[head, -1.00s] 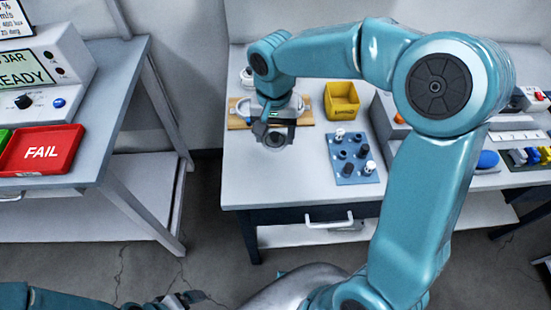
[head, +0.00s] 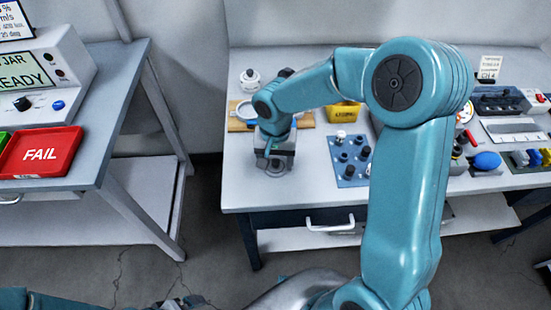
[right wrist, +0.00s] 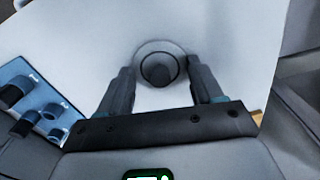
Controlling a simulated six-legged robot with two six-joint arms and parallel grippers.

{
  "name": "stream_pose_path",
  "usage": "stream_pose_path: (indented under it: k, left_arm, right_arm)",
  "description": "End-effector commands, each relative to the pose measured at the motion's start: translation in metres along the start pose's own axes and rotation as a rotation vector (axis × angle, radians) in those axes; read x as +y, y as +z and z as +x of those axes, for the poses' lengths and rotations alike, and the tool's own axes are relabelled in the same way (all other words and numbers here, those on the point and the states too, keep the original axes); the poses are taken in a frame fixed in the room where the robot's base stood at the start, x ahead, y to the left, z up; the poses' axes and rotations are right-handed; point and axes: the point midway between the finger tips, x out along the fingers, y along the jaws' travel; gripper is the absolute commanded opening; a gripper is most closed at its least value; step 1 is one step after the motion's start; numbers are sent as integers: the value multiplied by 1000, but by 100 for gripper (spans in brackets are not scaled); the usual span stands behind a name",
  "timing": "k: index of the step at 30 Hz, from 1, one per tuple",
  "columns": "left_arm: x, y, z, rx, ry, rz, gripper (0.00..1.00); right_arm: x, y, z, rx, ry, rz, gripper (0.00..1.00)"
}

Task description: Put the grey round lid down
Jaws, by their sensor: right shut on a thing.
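My right gripper (head: 276,163) is low over the front left of the white table (head: 300,190). It is shut on the grey round lid (head: 272,172), mostly covered by the gripper in the head view. In the right wrist view, the lid's dark knob (right wrist: 158,74) and pale round rim show between the fingers of my right gripper (right wrist: 160,88). The lid is at or just above the tabletop; I cannot tell if it touches. My left gripper (head: 188,302) shows only partly at the bottom edge, its jaws unclear.
Behind the gripper lies a wooden board (head: 238,125), with a white jar-like item (head: 250,78) further back. A blue peg holder (head: 349,172) with several dark pegs stands to the right, near a yellow bin (head: 346,114). The table's front edge is close.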

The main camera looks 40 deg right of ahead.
Motion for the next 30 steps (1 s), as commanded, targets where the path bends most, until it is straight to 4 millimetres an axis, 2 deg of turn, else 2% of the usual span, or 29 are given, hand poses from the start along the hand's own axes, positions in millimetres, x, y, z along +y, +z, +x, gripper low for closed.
stream_pose_path:
  k: [1, 3, 11, 15, 17, 24, 30]
  left_arm:
    - [-1, 0, 2, 0, 0, 0, 96]
    - [0, 0, 1, 0, 0, 0, 96]
    - [0, 0, 0, 0, 0, 0, 96]
    - [1, 0, -4, 0, 0, 0, 96]
    - [2, 0, -4, 0, 0, 0, 96]
    - [3, 0, -9, 0, 0, 0, 96]
    - [4, 0, -12, 0, 0, 0, 96]
  right_arm:
    - [0, 0, 1, 0, 0, 0, 72]
    - [0, 0, 1, 0, 0, 0, 91]
    - [0, 0, 0, 0, 0, 0, 91]
    - [0, -1, -9, 3, -2, 1, 91]
    - [-1, -1, -20, 5, -3, 3, 91]
    - [-1, -1, -77, 5, -4, 0, 91]
    - [-1, -1, -112, 3, -2, 0, 91]
